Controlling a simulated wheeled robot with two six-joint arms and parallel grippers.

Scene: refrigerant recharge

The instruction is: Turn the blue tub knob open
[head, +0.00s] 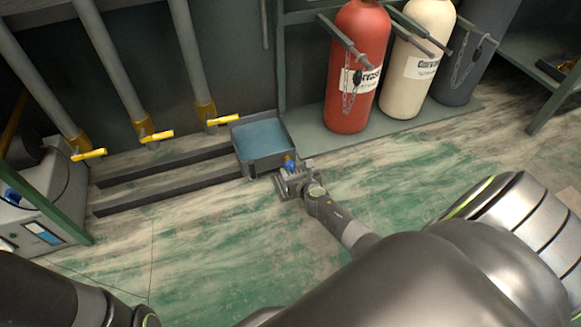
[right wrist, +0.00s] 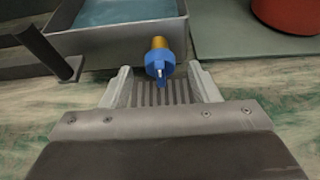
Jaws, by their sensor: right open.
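The tub (head: 262,145) is a grey square basin holding bluish liquid, on the floor at the end of two dark rails. Its blue knob (head: 289,164) sits on a short brass stem on the tub's near right side. In the right wrist view the blue knob (right wrist: 159,65) faces me, between and slightly beyond the fingertips. My right gripper (head: 287,177) is open around empty space just in front of the knob, and its two fingers (right wrist: 160,82) stand to either side. I cannot tell whether either finger touches it. My left gripper is out of view; only part of the left arm shows.
Red (head: 355,75), cream (head: 418,60) and dark grey (head: 468,55) cylinders stand on a low platform (head: 400,122) right of the tub. Pipes with yellow valve handles (head: 157,136) stand behind the rails (head: 165,189). A grey machine (head: 45,205) is at left. The near floor is clear.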

